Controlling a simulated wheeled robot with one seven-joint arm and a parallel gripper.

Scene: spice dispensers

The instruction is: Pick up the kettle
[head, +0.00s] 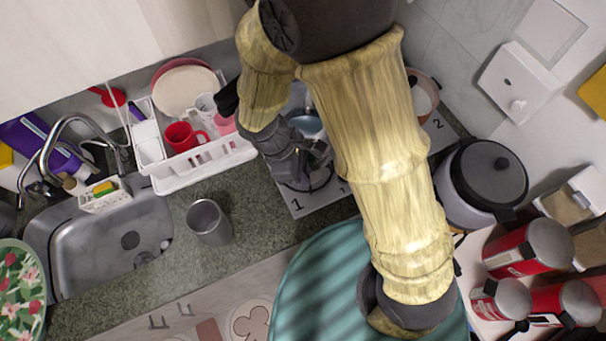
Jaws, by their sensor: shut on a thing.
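The kettle (307,124) is a blue-grey metal shape on or just above the white two-burner stove, at the middle of the head view. My arm and gripper cover most of it, so its handle and spout cannot be made out. My gripper (316,157) reaches down at the kettle's near side and is shut on it. The fingertips are small and partly hidden, so the exact place of the grip is unclear. I cannot tell whether the kettle's base touches the stove.
A white dish rack (205,161) with a red mug (184,137) stands close on the left. A metal cup (208,222) is on the counter beside the sink (110,245). A pot (423,93) and a rice cooker (483,178) stand on the right, near red canisters (525,250).

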